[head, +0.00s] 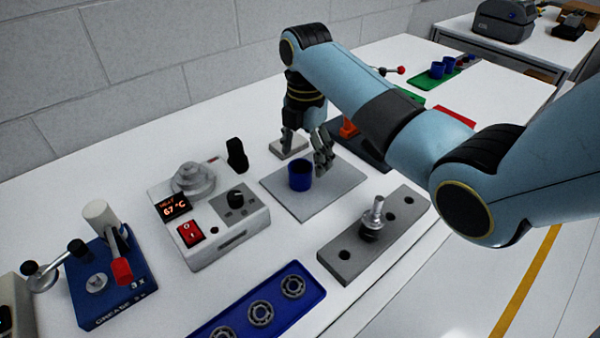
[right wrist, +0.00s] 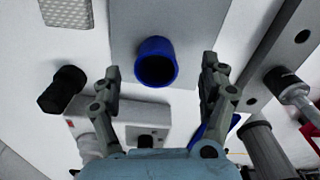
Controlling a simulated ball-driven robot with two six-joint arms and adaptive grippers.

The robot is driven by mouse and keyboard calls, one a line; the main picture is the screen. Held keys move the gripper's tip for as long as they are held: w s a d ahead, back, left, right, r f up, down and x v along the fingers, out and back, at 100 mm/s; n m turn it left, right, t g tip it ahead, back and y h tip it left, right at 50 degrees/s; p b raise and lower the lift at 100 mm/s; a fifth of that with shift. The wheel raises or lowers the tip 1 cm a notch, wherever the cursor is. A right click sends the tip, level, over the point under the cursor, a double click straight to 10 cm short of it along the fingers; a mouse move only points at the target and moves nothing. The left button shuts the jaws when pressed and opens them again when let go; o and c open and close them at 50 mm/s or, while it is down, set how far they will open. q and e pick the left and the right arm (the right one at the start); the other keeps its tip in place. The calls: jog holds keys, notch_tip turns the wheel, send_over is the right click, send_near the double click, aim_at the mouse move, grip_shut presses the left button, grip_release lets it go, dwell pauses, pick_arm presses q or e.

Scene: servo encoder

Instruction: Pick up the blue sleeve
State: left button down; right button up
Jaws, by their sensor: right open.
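The blue sleeve (head: 300,175) stands upright on a grey plate (head: 335,188) near the middle of the table. In the right wrist view the sleeve (right wrist: 156,62) shows its open round mouth, ahead of and between the fingertips. My right gripper (head: 305,148) is open, with its two fingers spread above and behind the sleeve in the head view. It also shows in the right wrist view (right wrist: 160,82), with nothing between its fingers. The sleeve does not appear to be touched. My left gripper is not in view.
A heater unit (head: 215,215) showing 67 °C stands left of the plate, with a black knob-like piece (head: 237,155) behind it. A grey block with a metal post (head: 372,220) lies to the right. A blue bearing tray (head: 318,290) lies in front.

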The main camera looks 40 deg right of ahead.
aim_at(301, 172)
jog(key=f, duration=0.4)
jog(key=shift+w+a+f, duration=0.15)
jog(key=shift+a+f, duration=0.15)
jog(key=shift+f, duration=0.35)
jog(key=shift+c, duration=1.7)
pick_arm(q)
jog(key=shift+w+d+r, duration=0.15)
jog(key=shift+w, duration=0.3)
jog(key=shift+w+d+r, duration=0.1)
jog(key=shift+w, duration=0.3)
pick_arm(e)
jog(key=c, duration=0.7)
